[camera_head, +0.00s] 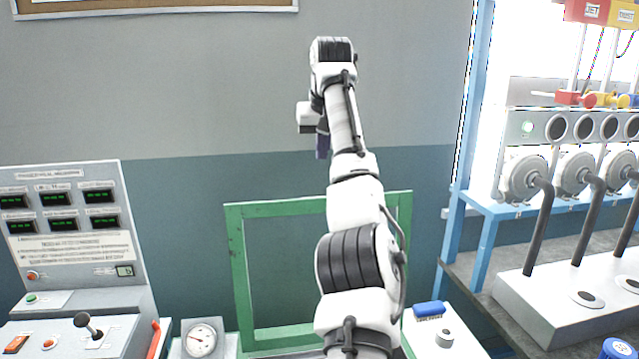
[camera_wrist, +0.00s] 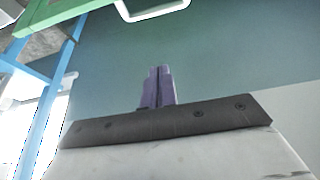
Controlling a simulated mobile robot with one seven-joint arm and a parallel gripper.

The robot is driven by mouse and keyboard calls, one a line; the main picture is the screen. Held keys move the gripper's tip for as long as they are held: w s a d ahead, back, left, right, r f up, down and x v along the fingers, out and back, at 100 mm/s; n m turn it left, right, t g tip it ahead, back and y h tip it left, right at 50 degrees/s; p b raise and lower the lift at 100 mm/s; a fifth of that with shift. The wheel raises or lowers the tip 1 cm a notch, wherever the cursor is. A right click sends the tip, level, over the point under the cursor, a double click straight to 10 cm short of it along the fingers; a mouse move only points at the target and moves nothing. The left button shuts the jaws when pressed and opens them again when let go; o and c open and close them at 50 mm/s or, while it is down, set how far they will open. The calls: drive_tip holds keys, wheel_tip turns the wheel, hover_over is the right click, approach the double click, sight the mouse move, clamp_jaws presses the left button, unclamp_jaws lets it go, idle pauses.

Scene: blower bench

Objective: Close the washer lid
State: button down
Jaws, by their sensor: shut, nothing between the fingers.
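A green rectangular frame (camera_head: 238,265) stands upright behind my arm and looks like the raised washer lid. Its middle shows the wall colour, and my arm covers part of its right side. The washer body under it is mostly out of view or hidden. My gripper (camera_head: 321,147) is high above the frame, in front of the wall, with purple fingers pointing down. In the wrist view my gripper (camera_wrist: 158,86) has its fingers together with nothing between them. A green bar (camera_wrist: 60,12), probably part of the frame, crosses the upper left there, apart from the fingers.
A grey control console (camera_head: 75,225) with displays and a lever stands at left, beside a dial gauge (camera_head: 201,338). At right, a blue-framed bench (camera_head: 480,255) holds blowers and pipes. A blue block (camera_head: 429,309) lies on a white surface near the frame.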

wheel_tip(320, 180, down, 9)
drive_tip(key=p, duration=0.1)
drive_tip(key=shift+s+p, duration=0.2)
drive_tip(key=shift+p, duration=0.2)
idle(0.3)
drive_tip(key=shift+f, duration=0.1)
idle(0.4)
